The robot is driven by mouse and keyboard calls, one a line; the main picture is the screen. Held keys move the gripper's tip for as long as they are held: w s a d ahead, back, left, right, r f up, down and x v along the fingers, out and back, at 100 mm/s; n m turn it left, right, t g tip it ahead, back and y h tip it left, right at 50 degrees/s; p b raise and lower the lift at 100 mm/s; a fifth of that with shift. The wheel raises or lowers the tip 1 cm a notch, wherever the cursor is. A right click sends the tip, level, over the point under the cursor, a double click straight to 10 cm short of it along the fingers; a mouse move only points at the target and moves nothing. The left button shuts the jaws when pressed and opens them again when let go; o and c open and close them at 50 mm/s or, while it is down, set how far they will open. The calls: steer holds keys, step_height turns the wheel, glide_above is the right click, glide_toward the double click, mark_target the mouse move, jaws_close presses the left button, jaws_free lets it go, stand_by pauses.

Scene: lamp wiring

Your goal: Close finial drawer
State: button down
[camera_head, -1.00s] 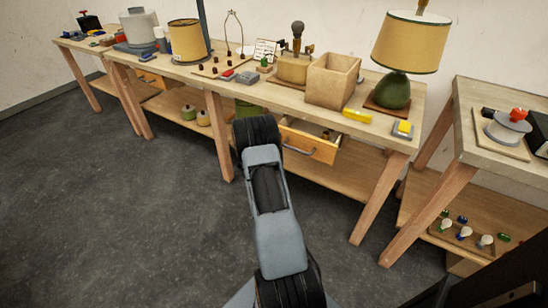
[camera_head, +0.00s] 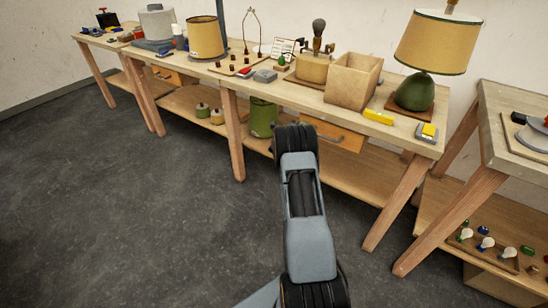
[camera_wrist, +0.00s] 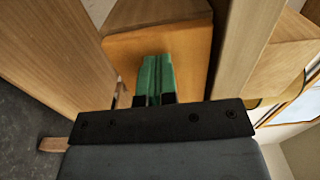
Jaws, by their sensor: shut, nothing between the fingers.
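The finial drawer's orange front (camera_head: 342,135) sits under the middle bench's tabletop in the head view, with a grey bar handle on it. Its front looks about level with the bench edge and no drawer inside shows. My arm hides its left part. In the wrist view the drawer front (camera_wrist: 185,50) lies straight ahead of my gripper (camera_wrist: 156,62). The green fingers are shut together with nothing between them. Their tips are at or very near the orange face; I cannot tell if they touch. In the head view my gripper is hidden behind my arm.
The bench top (camera_head: 300,92) above carries an open wooden box (camera_head: 352,80), a yellow block (camera_head: 378,117) and a lamp with a green base (camera_head: 415,92). A green bin (camera_head: 262,118) stands on the lower shelf. The grey floor in front is clear.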

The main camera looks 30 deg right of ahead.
steer(key=shift+d+r, duration=0.15)
steer(key=shift+r, duration=0.15)
steer(key=p+v, duration=0.2)
steer(key=v, duration=1.2)
steer(key=shift+a+f+p, duration=0.2)
steer(key=shift+f+p, duration=0.1)
steer(key=shift+p, duration=0.05)
